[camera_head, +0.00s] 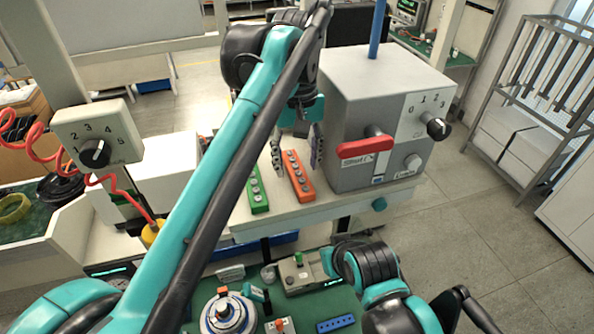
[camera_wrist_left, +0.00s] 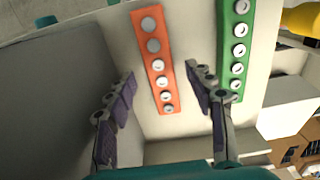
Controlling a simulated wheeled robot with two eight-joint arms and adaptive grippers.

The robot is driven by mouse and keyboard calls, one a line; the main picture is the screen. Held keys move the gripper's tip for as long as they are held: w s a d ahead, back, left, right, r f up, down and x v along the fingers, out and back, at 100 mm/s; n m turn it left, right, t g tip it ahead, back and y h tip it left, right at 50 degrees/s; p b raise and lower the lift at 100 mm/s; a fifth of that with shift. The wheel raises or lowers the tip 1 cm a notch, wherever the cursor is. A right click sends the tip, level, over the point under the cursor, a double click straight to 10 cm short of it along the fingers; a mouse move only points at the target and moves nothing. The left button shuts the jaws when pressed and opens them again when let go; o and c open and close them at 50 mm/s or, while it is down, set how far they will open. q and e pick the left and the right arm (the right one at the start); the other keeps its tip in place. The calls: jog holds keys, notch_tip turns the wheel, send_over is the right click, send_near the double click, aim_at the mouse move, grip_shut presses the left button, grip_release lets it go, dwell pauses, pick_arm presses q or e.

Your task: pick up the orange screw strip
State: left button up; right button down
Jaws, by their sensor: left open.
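The left wrist view also shows the spread fingers (camera_wrist_left: 161,74), apart from the strip. My right arm shows at the bottom, but its gripper is out of view.
A green screw strip (camera_head: 258,194) lies just left of the orange one and also shows in the wrist view (camera_wrist_left: 228,75). The grey box (camera_head: 360,100) with a red handle (camera_head: 366,147) stands close on the right. A green work surface with parts (camera_head: 312,308) lies below.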

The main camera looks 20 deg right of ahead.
pick_arm(q)
jog(key=shift+s+f, duration=0.15)
jog(key=shift+f, duration=0.3)
grip_shut()
jog(key=shift+r, duration=0.1)
